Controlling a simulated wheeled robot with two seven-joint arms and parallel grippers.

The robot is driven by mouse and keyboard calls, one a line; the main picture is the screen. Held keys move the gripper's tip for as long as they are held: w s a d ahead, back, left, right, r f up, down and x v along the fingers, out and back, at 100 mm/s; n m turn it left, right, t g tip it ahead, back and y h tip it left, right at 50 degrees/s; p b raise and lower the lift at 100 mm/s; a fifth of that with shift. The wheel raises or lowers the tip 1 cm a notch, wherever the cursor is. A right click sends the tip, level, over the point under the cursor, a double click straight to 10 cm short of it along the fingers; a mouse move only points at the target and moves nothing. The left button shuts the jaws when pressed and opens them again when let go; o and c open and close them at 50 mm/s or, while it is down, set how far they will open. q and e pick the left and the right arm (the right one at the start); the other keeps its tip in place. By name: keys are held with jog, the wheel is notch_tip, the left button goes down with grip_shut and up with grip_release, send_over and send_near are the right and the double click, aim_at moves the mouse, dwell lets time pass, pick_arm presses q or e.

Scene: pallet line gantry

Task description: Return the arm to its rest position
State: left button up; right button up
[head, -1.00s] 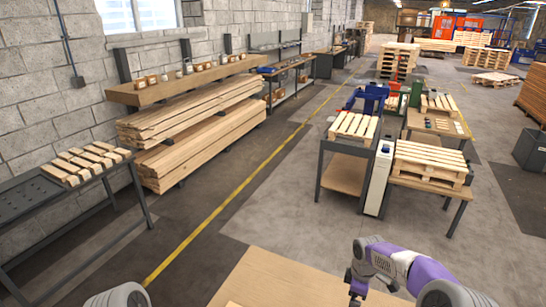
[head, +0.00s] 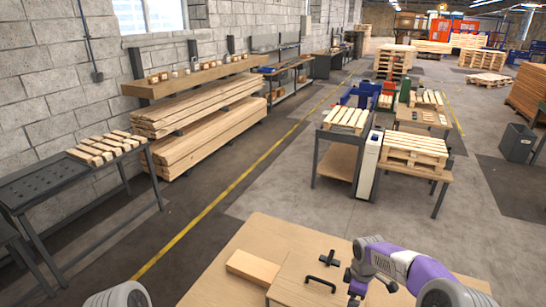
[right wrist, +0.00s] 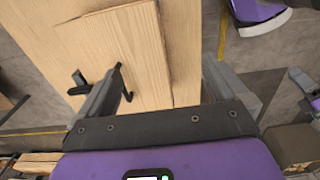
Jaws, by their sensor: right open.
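My right arm, purple and grey, reaches in at the lower right of the head view. Its gripper (head: 354,290) points down over the light wooden table (head: 235,245) and is partly cut off by the picture's bottom edge. In the right wrist view the right gripper (right wrist: 163,72) has its two dark fingers wide apart, with nothing held between them. A wooden board with a black handle (right wrist: 122,75) lies below and beyond the fingers. A grey rounded part of my left arm shows at the lower left of the head view; the left gripper is out of sight.
On the table are a wooden block (head: 253,268), a black bar handle (head: 320,283) and a black cross-shaped piece (head: 329,257). A dark bench (head: 75,190) with wood pieces stands left. Pallet stands (head: 340,160) are beyond the table. Open floor with a yellow line (head: 215,200) lies left.

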jog(key=s+a+f+m+y+b, duration=0.25)
jog(key=a+f, duration=0.35)
jog(key=f, duration=0.5)
pick_arm(q)
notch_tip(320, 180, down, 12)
jog(key=b, duration=0.8)
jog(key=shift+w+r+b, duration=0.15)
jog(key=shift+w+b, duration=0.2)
jog(key=shift+b, duration=0.05)
pick_arm(e)
jog(key=s+a+f+m, duration=0.3)
jog(key=s+f+m, duration=0.1)
jog(key=s+f, duration=0.2)
jog(key=s+a+f+m+y, duration=0.1)
jog(key=s+a+f+m, duration=0.2)
jog(key=s+f, duration=0.4)
jog(key=s+a+f+m, duration=0.3)
jog(key=s+f+m, duration=0.3)
jog(key=s, duration=0.4)
jog(key=shift+a+f, duration=0.15)
jog(key=shift+f, duration=0.25)
jog(key=shift+y, duration=0.25)
